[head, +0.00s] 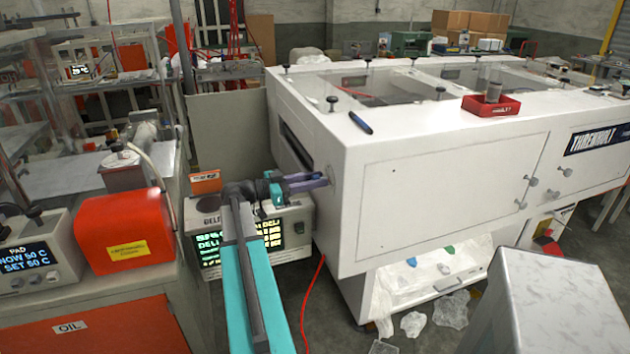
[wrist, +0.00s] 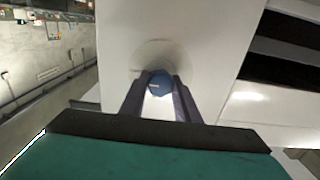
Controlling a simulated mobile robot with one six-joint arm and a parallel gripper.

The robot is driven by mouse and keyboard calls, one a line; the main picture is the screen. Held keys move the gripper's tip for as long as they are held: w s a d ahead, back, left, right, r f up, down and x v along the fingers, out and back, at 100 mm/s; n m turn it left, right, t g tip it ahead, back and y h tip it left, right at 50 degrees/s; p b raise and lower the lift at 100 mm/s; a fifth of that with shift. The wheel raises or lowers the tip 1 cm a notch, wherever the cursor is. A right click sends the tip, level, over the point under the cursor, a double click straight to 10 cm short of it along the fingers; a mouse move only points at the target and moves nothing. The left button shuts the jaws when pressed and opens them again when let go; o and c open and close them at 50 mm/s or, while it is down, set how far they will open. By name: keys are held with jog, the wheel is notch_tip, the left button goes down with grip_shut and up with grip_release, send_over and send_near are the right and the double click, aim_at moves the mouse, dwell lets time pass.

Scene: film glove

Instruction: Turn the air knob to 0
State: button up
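The air knob (wrist: 160,84) is a small blue knob with a short pale mark lying near level, seen in the wrist view. It sits on a round pale plate on the white side of the machine. My gripper (wrist: 160,90) has its two dark purple fingers on either side of the knob, with no clear gap between them. They look shut on it. In the head view my gripper (head: 318,180) reaches right to the plate at the machine's near left corner. The knob is hidden there. I see no readable scale or 0 around it.
The large white machine (head: 420,200) fills the middle and right. A box with a lit display (head: 295,228) stands below my gripper. An orange-red box (head: 125,232) stands on the oil cabinet (head: 110,325) at left. A red cable (head: 308,300) hangs nearby.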

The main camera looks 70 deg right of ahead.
jog(key=c, duration=0.5)
jog(key=shift+o, duration=0.3)
jog(key=shift+n+b, duration=0.3)
jog(key=shift+n, duration=0.1)
jog(key=n+b, duration=0.1)
jog(key=n, duration=0.2)
jog(key=shift+b, duration=0.35)
jog(key=n, duration=0.5)
jog(key=shift+w+d, duration=0.1)
jog(key=n+p, duration=0.1)
jog(key=n, duration=0.4)
jog(key=shift+f+n+p, duration=0.1)
jog(key=shift+n+p, duration=0.75)
jog(key=shift+n, duration=1.25)
